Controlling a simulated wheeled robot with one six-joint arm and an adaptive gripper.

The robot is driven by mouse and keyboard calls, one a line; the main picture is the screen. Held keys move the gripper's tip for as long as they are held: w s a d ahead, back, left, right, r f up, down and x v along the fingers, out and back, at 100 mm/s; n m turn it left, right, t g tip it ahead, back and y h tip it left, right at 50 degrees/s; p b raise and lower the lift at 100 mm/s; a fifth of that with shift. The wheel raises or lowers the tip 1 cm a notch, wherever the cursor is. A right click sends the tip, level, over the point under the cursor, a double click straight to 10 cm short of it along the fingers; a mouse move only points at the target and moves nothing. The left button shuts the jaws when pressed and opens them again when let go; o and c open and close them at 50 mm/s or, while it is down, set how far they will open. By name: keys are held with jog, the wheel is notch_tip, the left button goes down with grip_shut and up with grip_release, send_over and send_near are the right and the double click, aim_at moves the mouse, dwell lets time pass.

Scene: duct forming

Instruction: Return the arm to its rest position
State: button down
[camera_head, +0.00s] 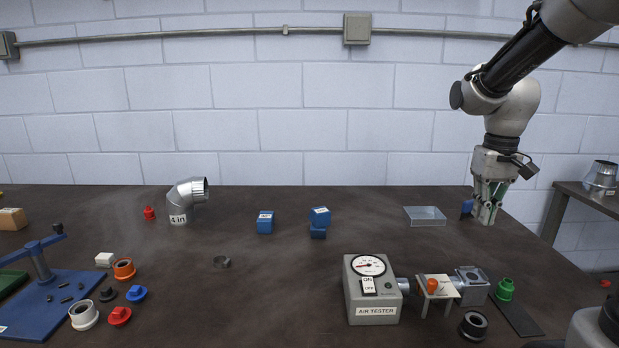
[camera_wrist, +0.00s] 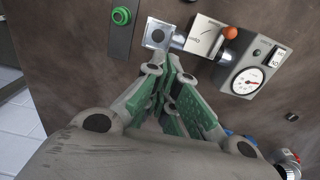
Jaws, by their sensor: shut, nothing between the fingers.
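My gripper (camera_head: 487,215) hangs pointing down at the right side of the dark table, in front of the block wall. In the wrist view its green-padded fingers (camera_wrist: 172,62) come together at the tips with nothing between them. In the head view a small blue object (camera_head: 467,207) shows just left of the fingers; I cannot tell if it touches them. My arm comes in from the upper right corner.
A clear tray (camera_head: 425,215) lies just left of my gripper. The air tester (camera_head: 371,290), a metal fitting (camera_head: 471,284) and a green cap (camera_head: 505,290) stand nearer the front. Blue blocks (camera_head: 265,222) and an elbow duct (camera_head: 185,201) are further left. A side table (camera_head: 598,201) stands right.

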jog(key=s+r+t, duration=0.2)
jog(key=s, duration=0.7)
jog(key=s+a+r+t, duration=0.1)
jog(key=s+r+t, duration=0.1)
jog(key=s, duration=0.6)
jog(key=shift+s+a, duration=0.15)
jog(key=shift+s, duration=0.25)
